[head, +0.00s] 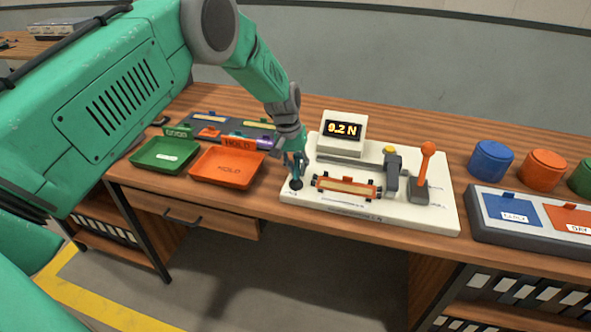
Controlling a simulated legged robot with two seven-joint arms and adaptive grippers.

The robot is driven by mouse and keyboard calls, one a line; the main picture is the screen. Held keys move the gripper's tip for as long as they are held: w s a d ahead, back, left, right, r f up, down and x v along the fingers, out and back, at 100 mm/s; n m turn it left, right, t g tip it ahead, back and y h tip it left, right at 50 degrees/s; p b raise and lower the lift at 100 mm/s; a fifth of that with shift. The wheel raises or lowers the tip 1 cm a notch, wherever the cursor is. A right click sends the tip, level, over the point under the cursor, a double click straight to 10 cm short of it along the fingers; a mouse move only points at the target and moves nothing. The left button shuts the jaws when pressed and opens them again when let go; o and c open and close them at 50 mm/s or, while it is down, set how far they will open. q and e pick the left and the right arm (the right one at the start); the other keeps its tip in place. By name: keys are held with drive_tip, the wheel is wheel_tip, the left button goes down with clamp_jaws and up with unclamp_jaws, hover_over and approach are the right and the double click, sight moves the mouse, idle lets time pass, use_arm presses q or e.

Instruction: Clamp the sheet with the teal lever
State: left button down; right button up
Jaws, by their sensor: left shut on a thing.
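The teal lever (296,183) has a dark round base and stands at the left end of the white test board (410,217). My left gripper (296,163) is shut on the lever from above and hides much of it. An orange-framed roller unit with a pale strip (345,187), which may be the sheet, lies on the board just right of the lever. Whether the sheet is clamped cannot be told. My right gripper is not in view.
A force display (342,127) reads 9.2 N behind the roller unit. A lever with an orange knob (428,149) stands to the right. Green (166,155) and orange (226,168) trays lie left. Coloured round containers (491,161) stand at the right.

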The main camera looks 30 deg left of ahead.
use_arm(q)
drive_tip(key=shift+w+r+m, duration=0.3)
drive_tip(key=shift+w+m, duration=0.1)
drive_tip(key=shift+m, duration=0.1)
drive_tip(key=shift+d, duration=0.2)
idle(0.4)
drive_tip(key=c, duration=1.6)
unclamp_jaws()
drive_tip(key=shift+o, duration=0.6)
drive_tip(key=shift+d+f, duration=0.1)
drive_tip(key=shift+s, duration=0.1)
wheel_tip(320, 180, up, 12)
drive_tip(key=a, duration=0.2)
drive_tip(key=shift+s+f, duration=0.15)
drive_tip(key=shift+f, duration=0.05)
drive_tip(key=shift+a, duration=0.1)
